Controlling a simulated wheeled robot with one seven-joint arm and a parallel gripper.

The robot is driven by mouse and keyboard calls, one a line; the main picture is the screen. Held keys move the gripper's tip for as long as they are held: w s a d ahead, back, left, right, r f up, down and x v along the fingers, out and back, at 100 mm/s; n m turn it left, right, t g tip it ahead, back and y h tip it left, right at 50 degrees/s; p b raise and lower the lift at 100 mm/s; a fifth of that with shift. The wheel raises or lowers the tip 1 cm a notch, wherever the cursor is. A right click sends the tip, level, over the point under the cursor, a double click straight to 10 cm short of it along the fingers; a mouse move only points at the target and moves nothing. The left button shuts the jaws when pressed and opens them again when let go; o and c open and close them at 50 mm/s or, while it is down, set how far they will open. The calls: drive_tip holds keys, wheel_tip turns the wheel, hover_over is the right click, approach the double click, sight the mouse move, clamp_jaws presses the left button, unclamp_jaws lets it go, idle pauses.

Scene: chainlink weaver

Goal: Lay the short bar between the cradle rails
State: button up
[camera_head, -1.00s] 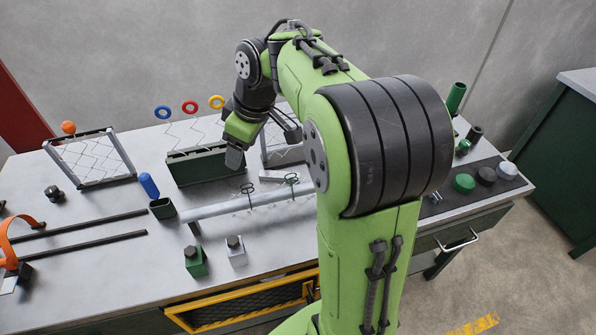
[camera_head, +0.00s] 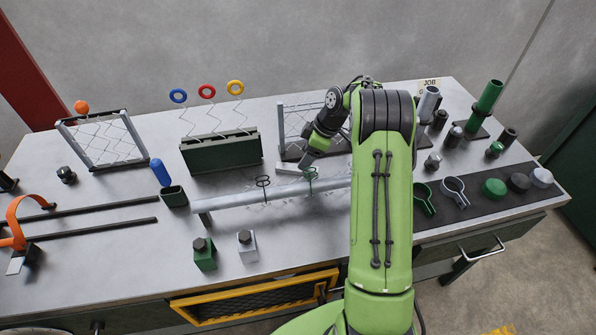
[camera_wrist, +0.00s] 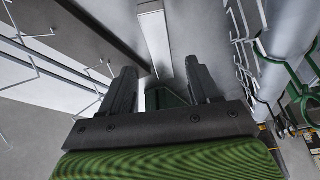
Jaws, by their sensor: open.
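A short pale bar (camera_head: 288,169) lies near the foot of the right-hand mesh frame, just left of my gripper (camera_head: 308,158) in the head view. In the wrist view the pale bar (camera_wrist: 153,38) lies ahead, in line with the gap between the fingers. My gripper (camera_wrist: 160,75) is open and empty, with its fingers apart. Two dark parallel rails (camera_head: 105,228) lie on the bench at the left, with an orange strap (camera_head: 14,222) arching at their left end. I cannot tell for certain that these are the cradle rails.
A long pale tube (camera_head: 235,198) with small hooks stands in front. A green box (camera_head: 222,153) with coiled wires stands left of the gripper. The right mesh frame (camera_head: 284,130) is close behind. Green and grey parts occupy the dark mat (camera_head: 465,214).

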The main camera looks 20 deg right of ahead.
sight(297, 170)
drive_tip(key=x, duration=0.5)
drive_tip(key=shift+w+a+f+b, duration=0.1)
drive_tip(key=shift+a+f+b, duration=0.05)
drive_tip(key=shift+f+b, duration=0.15)
drive_tip(key=shift+r, duration=0.15)
drive_tip(key=shift+c, duration=0.4)
clamp_jaws()
